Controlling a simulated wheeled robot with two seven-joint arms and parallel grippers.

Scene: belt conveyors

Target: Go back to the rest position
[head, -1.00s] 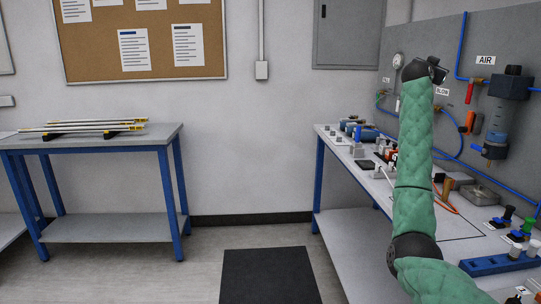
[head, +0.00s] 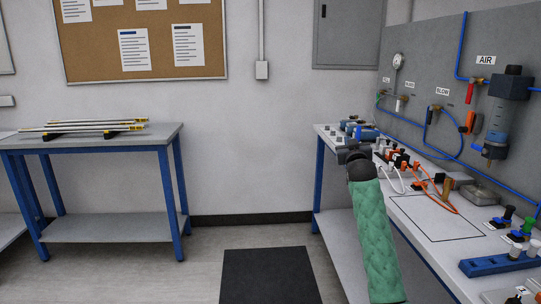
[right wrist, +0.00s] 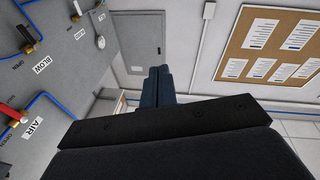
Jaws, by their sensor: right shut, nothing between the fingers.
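My right arm, in a green quilted sleeve, comes up from the bottom of the head view. Its dark gripper (head: 352,151) is near the left edge of the workbench (head: 437,218), and the gap between its fingers cannot be made out there. In the right wrist view the two dark fingers (right wrist: 160,72) lie together, shut and empty, with the wall and grey cabinet beyond them. My left gripper is not in view.
The workbench at the right carries fittings, cables and a blue rack (head: 497,263). A grey panel with an air unit (head: 506,115) stands behind it. A blue-legged table (head: 95,143) with rods (head: 85,127) stands at the left. Floor between is clear, with a dark mat (head: 268,277).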

